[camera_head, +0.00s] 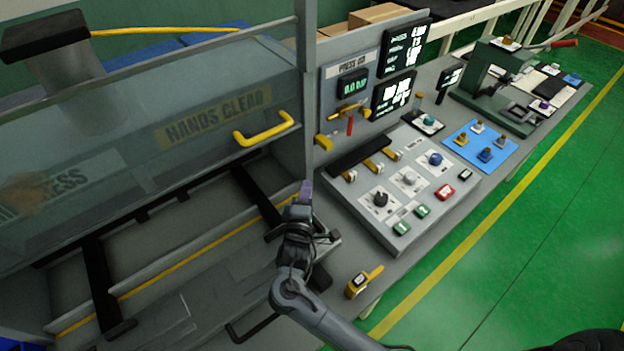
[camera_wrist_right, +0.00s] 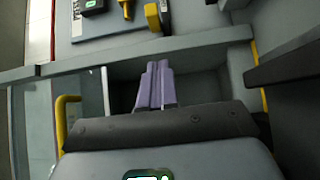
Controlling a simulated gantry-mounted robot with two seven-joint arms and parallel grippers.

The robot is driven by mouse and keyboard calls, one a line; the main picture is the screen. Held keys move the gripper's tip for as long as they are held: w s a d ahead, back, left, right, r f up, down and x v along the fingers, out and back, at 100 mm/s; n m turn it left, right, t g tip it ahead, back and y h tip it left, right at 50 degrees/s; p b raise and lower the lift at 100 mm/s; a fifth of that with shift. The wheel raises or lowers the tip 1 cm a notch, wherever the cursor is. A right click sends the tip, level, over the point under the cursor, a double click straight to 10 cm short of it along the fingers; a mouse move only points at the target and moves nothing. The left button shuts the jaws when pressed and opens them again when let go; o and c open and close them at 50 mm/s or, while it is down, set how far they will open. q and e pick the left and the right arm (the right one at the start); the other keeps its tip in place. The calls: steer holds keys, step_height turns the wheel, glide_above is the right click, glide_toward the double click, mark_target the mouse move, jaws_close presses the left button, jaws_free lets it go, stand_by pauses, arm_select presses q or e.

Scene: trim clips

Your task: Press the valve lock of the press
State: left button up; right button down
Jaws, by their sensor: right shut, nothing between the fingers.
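The press (camera_head: 180,130) fills the left, with a clear guard marked HANDS CLEAR and a yellow handle (camera_head: 264,129). Its upright panel (camera_head: 328,88) carries a green display, a yellow valve lever (camera_head: 352,110) and a red piece (camera_head: 349,126) below it. A yellow block (camera_head: 323,142) sits at the panel's lower left and shows in the right wrist view (camera_wrist_right: 152,17). I cannot tell which piece is the valve lock. My right gripper (camera_head: 306,188) is shut and empty, its purple fingers (camera_wrist_right: 157,82) below the panel, apart from these parts. My left gripper is out of view.
A sloped control box (camera_head: 400,222) with knobs and buttons stands right of the gripper. A blue mat (camera_head: 462,152) with clips and a green hand press (camera_head: 484,68) lie farther right. A yellow device (camera_head: 357,286) sits at the bench's front. The guard frame is close left.

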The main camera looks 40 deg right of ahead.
mark_target(324, 149)
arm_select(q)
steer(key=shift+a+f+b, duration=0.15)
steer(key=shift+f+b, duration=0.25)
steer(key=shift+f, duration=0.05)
arm_select(e)
steer(key=x, duration=0.3)
steer(key=s+d+x, duration=0.1)
steer(key=x, duration=0.7)
steer(key=shift+s+d, duration=0.15)
steer(key=shift+d, duration=0.1)
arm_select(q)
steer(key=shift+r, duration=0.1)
arm_select(e)
steer(key=shift+d, duration=0.55)
